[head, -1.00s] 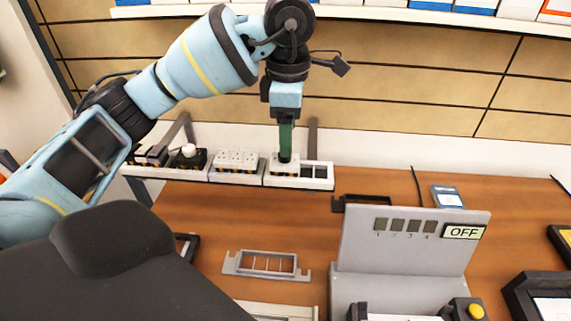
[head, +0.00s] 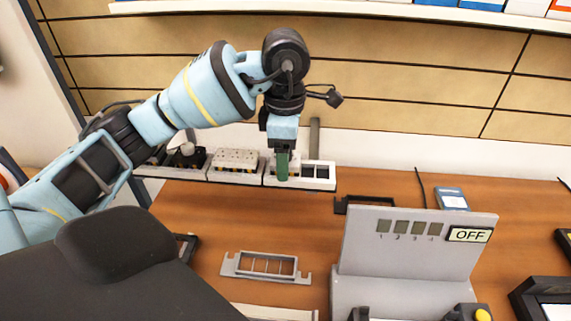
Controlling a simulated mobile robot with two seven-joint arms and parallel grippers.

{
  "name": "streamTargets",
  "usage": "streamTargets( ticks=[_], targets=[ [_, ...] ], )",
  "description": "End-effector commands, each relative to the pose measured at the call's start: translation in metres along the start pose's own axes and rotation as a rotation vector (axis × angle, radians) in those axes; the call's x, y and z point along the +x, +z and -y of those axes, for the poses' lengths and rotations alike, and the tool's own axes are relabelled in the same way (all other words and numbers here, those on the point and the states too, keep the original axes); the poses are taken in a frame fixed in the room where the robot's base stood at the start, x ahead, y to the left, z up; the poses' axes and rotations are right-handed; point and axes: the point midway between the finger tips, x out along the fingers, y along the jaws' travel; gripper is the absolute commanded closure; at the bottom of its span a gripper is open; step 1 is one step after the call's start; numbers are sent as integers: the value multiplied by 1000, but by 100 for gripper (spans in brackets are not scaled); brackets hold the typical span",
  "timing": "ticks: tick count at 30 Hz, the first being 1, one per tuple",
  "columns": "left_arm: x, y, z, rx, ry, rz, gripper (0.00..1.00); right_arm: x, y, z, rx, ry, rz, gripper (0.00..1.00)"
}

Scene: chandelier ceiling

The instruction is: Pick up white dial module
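A white holder (head: 318,183) with several slots stands at the back edge of the table. White modules (head: 270,168) sit in its left part; two slots on its right look dark and empty. I cannot make out a dial on these modules at this size. My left gripper (head: 282,178) points down over these modules, its green fingers in front of or among them. The fingers are seen side-on and overlap, so I cannot tell whether they are open or hold a module. The gripper hides part of the modules. My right gripper is not in view.
To the left are a holder with white socket-like modules (head: 236,158) and one with dark modules, one with a white knob (head: 187,148). A grey panel (head: 400,245) reading OFF stands right of centre. A grey frame (head: 266,266) lies in front. Wooden table between is clear.

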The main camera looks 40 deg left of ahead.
Motion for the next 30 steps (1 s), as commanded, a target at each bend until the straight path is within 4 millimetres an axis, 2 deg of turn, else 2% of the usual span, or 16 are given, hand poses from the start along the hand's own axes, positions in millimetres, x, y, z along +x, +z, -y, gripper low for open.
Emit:
streamTargets(
  ticks=[2, 10, 22, 26, 30],
  targets=[
    [0, 0, 0, 0, 0, 0, 46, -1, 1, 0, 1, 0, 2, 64],
    [0, 0, 0, 0, 0, 0, 81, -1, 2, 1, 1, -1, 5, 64],
    [-7, 0, 0, -1, 2, 1, 82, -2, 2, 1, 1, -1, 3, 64],
    [-20, 0, -1, -1, 3, 3, 82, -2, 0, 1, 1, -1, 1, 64],
    [-42, 0, -1, -1, 6, 3, 82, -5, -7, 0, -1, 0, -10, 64]
  ],
)
